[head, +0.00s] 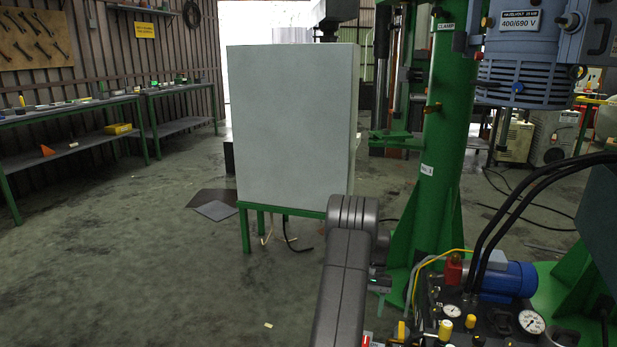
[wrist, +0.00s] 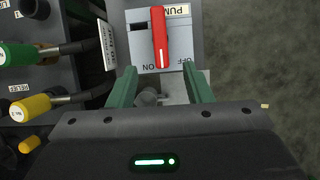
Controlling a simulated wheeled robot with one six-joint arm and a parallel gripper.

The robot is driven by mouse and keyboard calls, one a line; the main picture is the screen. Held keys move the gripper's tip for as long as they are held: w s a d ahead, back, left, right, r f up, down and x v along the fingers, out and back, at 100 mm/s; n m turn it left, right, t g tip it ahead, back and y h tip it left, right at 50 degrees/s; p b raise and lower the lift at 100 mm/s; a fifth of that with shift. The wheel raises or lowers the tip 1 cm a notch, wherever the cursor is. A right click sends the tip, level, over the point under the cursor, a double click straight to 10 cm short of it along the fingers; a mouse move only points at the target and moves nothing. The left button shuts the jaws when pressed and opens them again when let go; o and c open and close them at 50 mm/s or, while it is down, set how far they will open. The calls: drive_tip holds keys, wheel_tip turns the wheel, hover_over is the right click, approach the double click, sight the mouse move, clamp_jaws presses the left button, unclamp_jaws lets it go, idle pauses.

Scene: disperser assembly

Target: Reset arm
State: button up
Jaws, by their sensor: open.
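My gripper (wrist: 160,90) shows in the wrist view with its two green fingers apart and nothing between them. Just beyond the fingertips is a red rotary switch handle (wrist: 159,38) on a pale plate (wrist: 180,50) marked PUMP, OFF and ON. The handle points along the picture's vertical, and I see no clear contact with the fingers.
A control unit with gauges (head: 531,321) and a blue motor (head: 508,281) stands at the lower right. Green-handled (wrist: 18,54) and yellow-handled (wrist: 30,105) levers lie left of the fingers. A grey cabinet (head: 290,125) and green column (head: 445,120) stand ahead. The floor at left is open.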

drive_tip(key=b+x, duration=0.4)
drive_tip(key=x, duration=0.9)
drive_tip(key=shift+a+f, duration=0.1)
drive_tip(key=shift+a, duration=0.05)
drive_tip(key=n+h, duration=0.1)
drive_tip(key=n, duration=0.4)
drive_tip(key=shift+a+h+b, duration=0.1)
drive_tip(key=shift+h+b, duration=0.3)
drive_tip(key=shift+s+n+h+b, duration=0.1)
drive_tip(key=shift+n+h+b, duration=0.3)
drive_tip(key=shift+n, duration=0.9)
